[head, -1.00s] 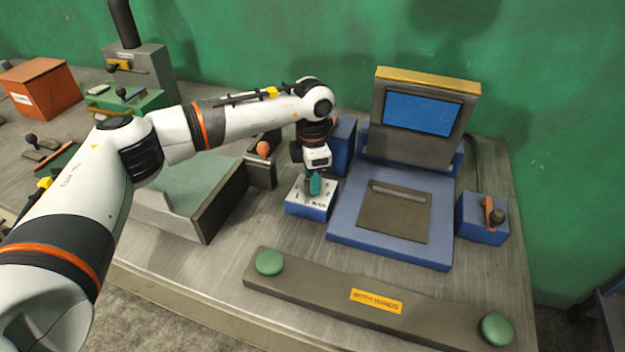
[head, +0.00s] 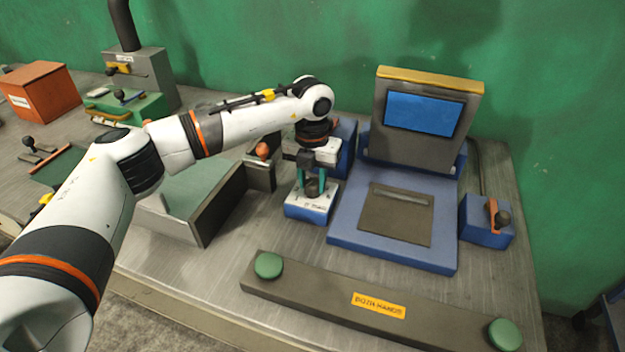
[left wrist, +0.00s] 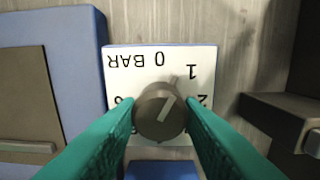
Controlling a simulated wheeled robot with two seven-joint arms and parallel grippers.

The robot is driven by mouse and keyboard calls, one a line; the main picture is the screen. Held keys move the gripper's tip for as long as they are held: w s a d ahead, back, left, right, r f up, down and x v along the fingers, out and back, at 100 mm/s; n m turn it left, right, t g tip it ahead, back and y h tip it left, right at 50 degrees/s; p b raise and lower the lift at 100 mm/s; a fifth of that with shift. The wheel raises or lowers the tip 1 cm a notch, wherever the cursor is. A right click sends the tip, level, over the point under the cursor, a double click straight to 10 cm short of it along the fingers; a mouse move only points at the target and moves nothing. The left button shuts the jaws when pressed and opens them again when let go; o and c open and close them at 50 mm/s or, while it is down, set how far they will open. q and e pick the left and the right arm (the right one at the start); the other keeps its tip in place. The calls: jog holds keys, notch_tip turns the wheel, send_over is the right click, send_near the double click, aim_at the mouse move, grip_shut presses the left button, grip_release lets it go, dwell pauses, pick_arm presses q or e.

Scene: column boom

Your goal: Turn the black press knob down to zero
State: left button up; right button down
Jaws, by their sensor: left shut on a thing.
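The black press knob (head: 312,187) stands on the white dial plate of a small blue box (head: 307,213) left of the press. In the left wrist view the knob (left wrist: 158,112) shows a pale pointer line aimed up and right, roughly at the 1. The dial (left wrist: 146,72) reads upside down there, with "0 BAR", 1 and 2 visible; other marks are partly hidden. My left gripper (head: 312,182) points down over the box, its teal fingers on either side of the knob and closed on it. The fingers (left wrist: 160,112) show the same in the wrist view. My right gripper is not in view.
The blue press (head: 343,232) with its screen stands right of the dial box. A grey-walled tray (head: 222,206) and an orange-knobbed lever (head: 262,150) are close on the left. A bar with green buttons (head: 320,288) lies in front.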

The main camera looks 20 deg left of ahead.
aim_at(312, 181)
pick_arm(q)
jog(key=n, duration=0.5)
jog(key=shift+r+n, duration=0.1)
jog(key=shift+n, duration=0.2)
jog(key=shift+w, duration=0.1)
dwell(0.3)
jog(key=o, duration=1)
notch_tip(312, 181, up, 12)
jog(key=b, duration=0.2)
jog(key=shift+a, duration=0.1)
